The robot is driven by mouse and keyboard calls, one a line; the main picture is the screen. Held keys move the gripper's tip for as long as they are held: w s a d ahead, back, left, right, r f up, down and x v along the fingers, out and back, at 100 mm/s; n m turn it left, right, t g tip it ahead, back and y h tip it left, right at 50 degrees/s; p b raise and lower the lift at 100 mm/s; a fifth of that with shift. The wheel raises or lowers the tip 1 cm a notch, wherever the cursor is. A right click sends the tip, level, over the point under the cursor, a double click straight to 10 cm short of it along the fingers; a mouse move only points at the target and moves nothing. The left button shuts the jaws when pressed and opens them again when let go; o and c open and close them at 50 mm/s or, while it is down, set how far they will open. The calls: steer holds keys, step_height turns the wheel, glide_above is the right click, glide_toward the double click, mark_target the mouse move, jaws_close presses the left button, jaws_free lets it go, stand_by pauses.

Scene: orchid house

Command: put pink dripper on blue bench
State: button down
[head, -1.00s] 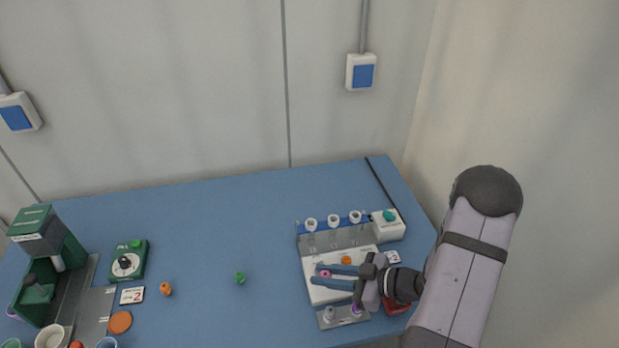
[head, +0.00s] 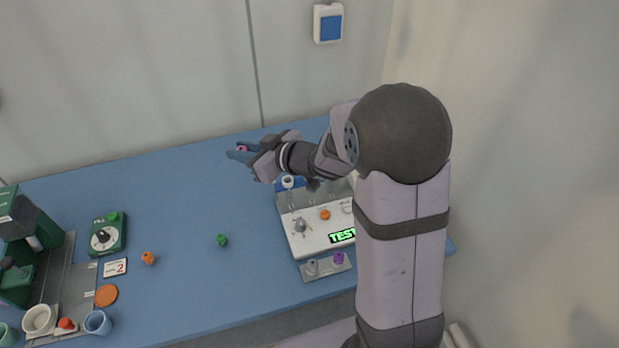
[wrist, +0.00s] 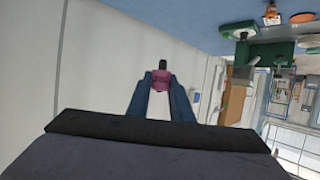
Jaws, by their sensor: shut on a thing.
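My gripper (head: 240,153) is shut on the pink dripper (head: 243,149), which is small and sits between the blue fingertips. In the head view it is held up near the back of the blue bench (head: 180,200), in front of the wall; the height above the bench is hard to tell. In the wrist view the pink dripper (wrist: 161,80) is pinched between the two fingers, with a dark tip sticking out. The blue bench top shows wide and mostly bare left of the white test station (head: 318,235).
A green dripper (head: 221,240) and an orange dripper (head: 148,258) stand on the bench. The green dial box (head: 107,235), number card (head: 115,268), orange disc (head: 106,296) and green machine (head: 25,240) are at left. The back middle of the bench is clear.

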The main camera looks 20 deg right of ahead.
steer(key=w+d+f+m+t+h, duration=0.1)
steer(key=d+m+h, duration=0.3)
steer(key=d, duration=0.4)
steer(key=d+f+m+t+h, duration=0.1)
steer(key=d+f+m+h, duration=0.2)
steer(key=d, duration=0.6)
steer(key=m+h, duration=0.2)
steer(key=h, duration=0.1)
steer(key=shift+w, duration=0.35)
steer(key=shift+d, duration=0.1)
steer(key=shift+t+h, duration=0.3)
steer(key=shift+f+p, duration=0.95)
steer(key=shift+f, duration=3.8)
steer(key=shift+f+b, duration=0.3)
steer(key=c, duration=1.6)
jaws_free()
steer(key=shift+r+p, duration=0.15)
steer(key=shift+p, duration=0.25)
